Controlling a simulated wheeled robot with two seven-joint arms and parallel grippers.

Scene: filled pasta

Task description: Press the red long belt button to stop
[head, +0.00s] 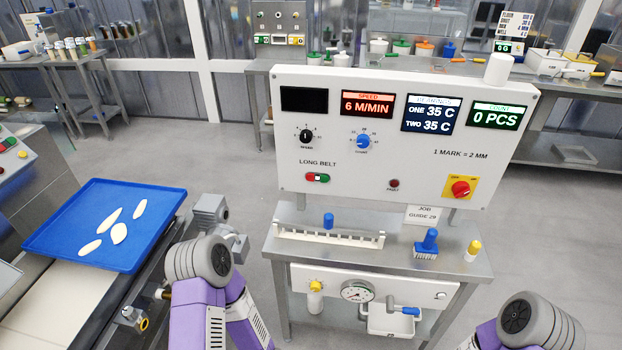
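The long belt button pair (318,178) is a small control with a red and a green part side by side. It sits on the left of the white control panel (410,175), under the words LONG BELT. The speed display (367,105) reads 6 M/MIN. My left arm comes up from the bottom, left of the panel's table, and my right arm shows at the lower right corner. Both are apart from the panel. Neither gripper's fingers can be seen.
A red knob on a yellow plate (460,188) and two dials are also on the panel. A steel table (380,258) below it bears a white toothed strip, a blue brush and a yellow-capped bottle. A blue tray (160,205) with several pale pieces lies on the left.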

